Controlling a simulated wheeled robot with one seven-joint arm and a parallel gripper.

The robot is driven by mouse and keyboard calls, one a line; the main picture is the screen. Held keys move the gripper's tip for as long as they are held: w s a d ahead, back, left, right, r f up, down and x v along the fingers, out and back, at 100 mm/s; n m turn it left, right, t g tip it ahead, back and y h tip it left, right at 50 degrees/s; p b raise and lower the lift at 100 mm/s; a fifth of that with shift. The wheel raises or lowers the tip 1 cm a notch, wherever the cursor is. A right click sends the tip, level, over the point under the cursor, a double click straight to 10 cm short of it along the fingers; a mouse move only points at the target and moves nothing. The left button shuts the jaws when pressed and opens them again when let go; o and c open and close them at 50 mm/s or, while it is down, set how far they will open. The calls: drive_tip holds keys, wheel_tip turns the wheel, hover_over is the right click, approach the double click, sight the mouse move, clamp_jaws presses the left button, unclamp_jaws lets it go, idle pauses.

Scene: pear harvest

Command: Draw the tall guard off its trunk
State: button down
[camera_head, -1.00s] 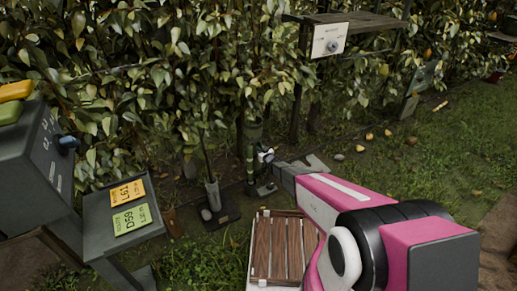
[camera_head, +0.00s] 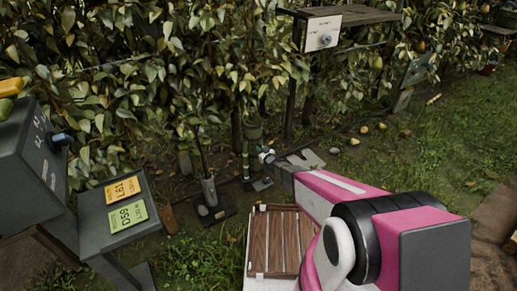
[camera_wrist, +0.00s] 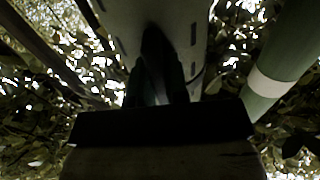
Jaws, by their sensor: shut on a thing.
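The tall guard (camera_wrist: 115,15) is a pale sleeve with dark slots, filling the upper middle of the wrist view. In the head view my gripper (camera_head: 266,155) reaches the guard's lower part from the right. The trunk inside is hidden, and I cannot tell how far up it the guard sits.
A green post with a white band (camera_wrist: 268,85) stands close right of the guard in the wrist view. A slatted crate (camera_head: 262,208) lies below my arm. Open grass (camera_head: 440,140) is at right.

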drive_tip(key=shift+v, duration=2.1)
